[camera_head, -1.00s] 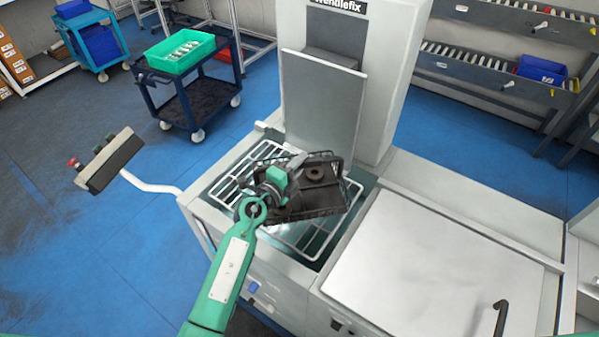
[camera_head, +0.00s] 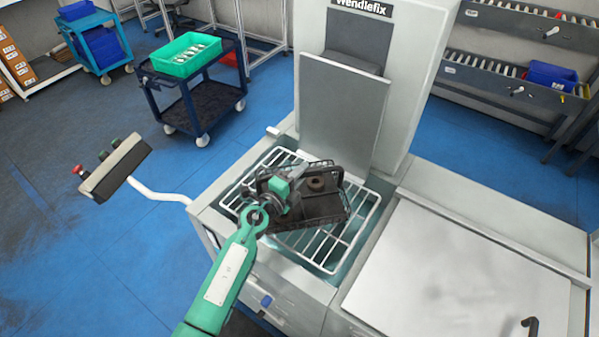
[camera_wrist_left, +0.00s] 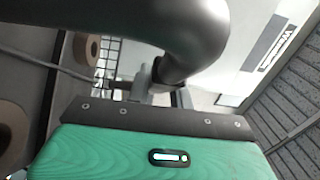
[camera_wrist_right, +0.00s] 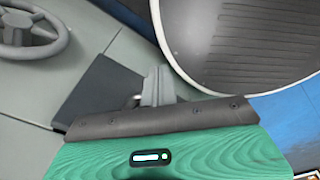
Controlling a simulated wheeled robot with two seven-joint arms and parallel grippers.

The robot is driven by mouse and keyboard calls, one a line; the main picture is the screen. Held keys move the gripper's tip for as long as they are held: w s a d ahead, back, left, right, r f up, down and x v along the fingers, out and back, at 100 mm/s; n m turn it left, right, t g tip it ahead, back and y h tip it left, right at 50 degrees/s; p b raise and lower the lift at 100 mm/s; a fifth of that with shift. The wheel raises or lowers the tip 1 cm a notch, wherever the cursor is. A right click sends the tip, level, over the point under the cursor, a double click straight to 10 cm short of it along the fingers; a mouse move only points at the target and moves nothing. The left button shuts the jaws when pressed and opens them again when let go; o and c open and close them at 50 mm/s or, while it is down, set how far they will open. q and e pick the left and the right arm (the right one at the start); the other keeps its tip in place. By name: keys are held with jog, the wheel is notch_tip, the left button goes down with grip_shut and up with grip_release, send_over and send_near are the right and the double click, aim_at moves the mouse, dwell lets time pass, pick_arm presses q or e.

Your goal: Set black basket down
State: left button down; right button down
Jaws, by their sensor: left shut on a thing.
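The black basket (camera_head: 318,222) is a wire-mesh basket with dark parts and a brown ring-shaped piece in it. In the head view it is over the white wire rack (camera_head: 333,262) of the machine. I cannot tell whether it touches the rack. My left gripper (camera_head: 287,192) is shut on the basket at its left side. In the left wrist view, a thick dark bar passes in front of the left gripper (camera_wrist_left: 152,80), and some basket mesh (camera_wrist_left: 110,58) shows behind. My right gripper (camera_wrist_right: 157,86) shows only in its wrist view, with its fingers together and nothing visible between them.
A grey upright panel (camera_head: 343,105) of the white machine stands behind the rack. A flat light lid (camera_head: 460,270) is to the right. A control box (camera_head: 113,168) on a curved tube is at left. A cart with a green bin (camera_head: 188,57) stands farther back.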

pick_arm(q)
jog(key=shift+s+d+f, duration=0.2)
jog(key=c, duration=1.3)
grip_release()
jog(key=shift+f, duration=0.1)
jog(key=shift+c, duration=0.2)
jog(key=shift+o, duration=0.4)
jog(key=shift+w, duration=0.3)
jog(key=shift+w+a+r, duration=0.3)
jog(key=shift+w, duration=0.15)
jog(key=shift+s+a+f, duration=0.1)
jog(key=shift+s+a, duration=0.2)
jog(key=shift+s, duration=0.1)
jog(key=v, duration=0.9)
jog(key=shift+s, duration=0.5)
jog(key=shift+s+a, duration=0.5)
jog(key=shift+s, duration=0.05)
pick_arm(e)
jog(key=shift+w+f, duration=0.15)
jog(key=shift+w, duration=0.25)
